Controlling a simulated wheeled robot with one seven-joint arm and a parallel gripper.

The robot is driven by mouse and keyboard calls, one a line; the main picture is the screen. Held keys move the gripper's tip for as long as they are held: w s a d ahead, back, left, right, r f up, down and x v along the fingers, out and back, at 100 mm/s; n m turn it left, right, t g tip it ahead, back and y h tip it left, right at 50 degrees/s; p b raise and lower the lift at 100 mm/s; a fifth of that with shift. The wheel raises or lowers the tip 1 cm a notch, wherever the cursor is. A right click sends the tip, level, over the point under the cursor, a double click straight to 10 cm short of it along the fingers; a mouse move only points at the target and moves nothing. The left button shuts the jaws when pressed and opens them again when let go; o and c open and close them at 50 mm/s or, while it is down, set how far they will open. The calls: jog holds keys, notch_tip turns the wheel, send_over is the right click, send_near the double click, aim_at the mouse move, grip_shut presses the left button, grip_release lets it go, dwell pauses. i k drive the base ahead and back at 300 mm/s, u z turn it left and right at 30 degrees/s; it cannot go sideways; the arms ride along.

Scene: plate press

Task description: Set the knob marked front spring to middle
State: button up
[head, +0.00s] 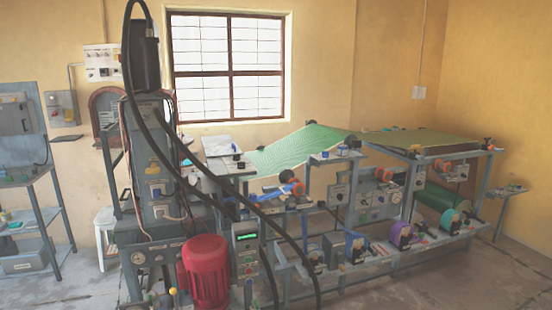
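No knob marked front spring can be picked out, as the labels are too small to read from here. The plate press machine (165,170) stands left of centre. A grey panel (376,203) with several small dials or knobs sits on the frame right of centre. A grey control box (246,262) with a small green display stands beside the red motor. My gripper is not in this view.
A red motor (206,270) stands low in front. Black hoses (180,165) loop down before the machine. Long metal frames carry a green sheet (305,148) and several coloured rolls. A shelf (28,195) stands at left. Floor is clear at front right.

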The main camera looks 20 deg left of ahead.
aim_at(240, 166)
jog(key=z, duration=0.2)
jog(key=i, duration=1.95)
jog(key=u, duration=0.9)
jog(key=i, duration=1.1)
jog(key=u, duration=1.05)
